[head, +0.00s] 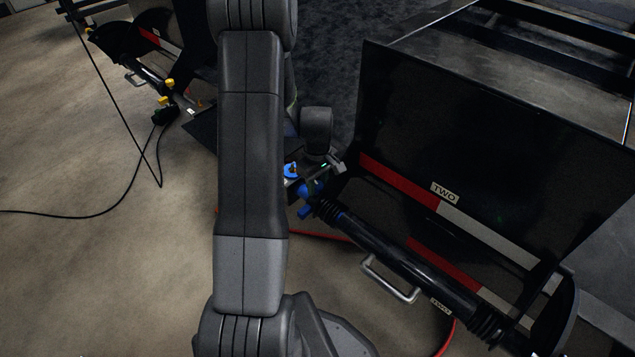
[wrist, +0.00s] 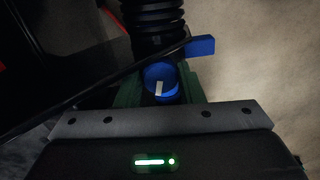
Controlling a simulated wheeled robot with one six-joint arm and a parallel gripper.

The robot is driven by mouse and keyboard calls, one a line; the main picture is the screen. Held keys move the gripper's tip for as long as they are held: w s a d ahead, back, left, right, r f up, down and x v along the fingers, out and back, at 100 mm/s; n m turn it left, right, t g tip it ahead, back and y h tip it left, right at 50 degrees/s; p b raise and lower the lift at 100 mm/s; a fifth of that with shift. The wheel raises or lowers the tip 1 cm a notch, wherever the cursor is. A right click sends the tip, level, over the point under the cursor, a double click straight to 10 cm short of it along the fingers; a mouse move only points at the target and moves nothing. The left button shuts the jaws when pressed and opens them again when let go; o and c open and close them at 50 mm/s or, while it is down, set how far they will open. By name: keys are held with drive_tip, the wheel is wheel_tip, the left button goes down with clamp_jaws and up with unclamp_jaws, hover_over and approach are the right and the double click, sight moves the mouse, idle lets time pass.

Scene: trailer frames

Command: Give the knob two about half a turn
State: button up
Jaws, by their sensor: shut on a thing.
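A blue knob with a white mark (wrist: 160,75) sits at the lower end of a black ribbed hose in the wrist view. My gripper (wrist: 160,92) is shut on it, with a dark green finger on each side. The white mark stands nearly upright, leaning slightly. My arm and gripper hide part of the knob there.
A blue lever (wrist: 201,46) sticks out right beside the knob. A silver handle (head: 389,279) is below the tube. A large black flap (head: 480,160) rises at right. Cables (head: 100,212) lie on the floor at left, where the floor is mostly open.

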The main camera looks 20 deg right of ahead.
sight(317, 184)
drive_tip(key=o, duration=1)
drive_tip(key=shift+r, duration=0.1)
wheel_tip(317, 184, up, 14)
drive_tip(key=p, duration=0.4)
drive_tip(key=shift+f, duration=0.2)
